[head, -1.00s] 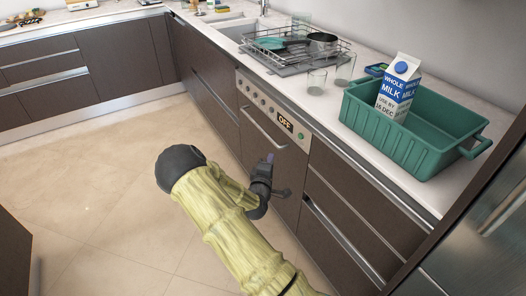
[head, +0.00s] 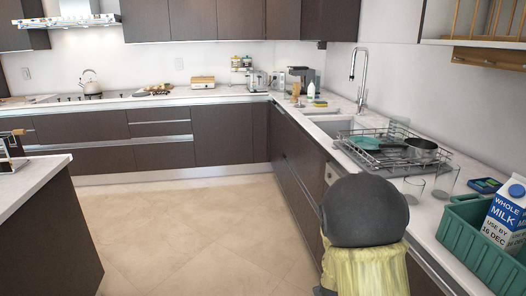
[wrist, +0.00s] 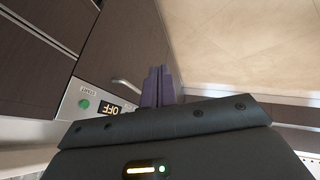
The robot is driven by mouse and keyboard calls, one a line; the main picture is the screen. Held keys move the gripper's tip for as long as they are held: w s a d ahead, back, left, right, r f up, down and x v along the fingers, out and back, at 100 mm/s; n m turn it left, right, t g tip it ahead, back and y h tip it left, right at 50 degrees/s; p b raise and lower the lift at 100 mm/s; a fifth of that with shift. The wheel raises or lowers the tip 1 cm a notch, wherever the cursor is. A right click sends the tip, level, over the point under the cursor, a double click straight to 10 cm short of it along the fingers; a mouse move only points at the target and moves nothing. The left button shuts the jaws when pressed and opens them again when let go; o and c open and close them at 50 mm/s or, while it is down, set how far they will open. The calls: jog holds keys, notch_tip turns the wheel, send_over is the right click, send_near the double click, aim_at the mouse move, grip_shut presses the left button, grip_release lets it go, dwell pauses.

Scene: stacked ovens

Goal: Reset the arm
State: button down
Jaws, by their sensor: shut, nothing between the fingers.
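My arm, in a yellow sleeve with a dark round joint, rises at the lower right of the head view in front of the right counter. It hides part of the appliance there. My gripper shows only in the wrist view (wrist: 158,86). Its purple fingers are together with nothing between them. They stand clear of the dark cabinet fronts. The appliance panel with a green button and an OFF display (wrist: 110,108) lies to the left of the fingers, and a metal handle (wrist: 127,88) shows just beside them in the picture.
The right counter holds a dish rack (head: 385,150), glasses (head: 413,190) and a green crate (head: 480,240) with a milk carton (head: 508,212). An island counter (head: 35,185) stands at the left. The tiled floor (head: 190,235) between is clear.

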jog(key=s+a+r+m+g+y, duration=0.1)
jog(key=s+a+r+g, duration=0.2)
jog(key=s, duration=0.5)
jog(key=s+a+r+m+g+y, duration=0.1)
jog(key=s+a+r+y, duration=0.1)
jog(key=s+r, duration=0.45)
jog(key=w+r+p+v, duration=0.1)
jog(key=w+p+v, duration=0.2)
jog(key=p+v, duration=2)
jog(key=shift+a+p, duration=0.4)
jog(key=shift+p, duration=0.65)
jog(key=shift+w, duration=0.15)
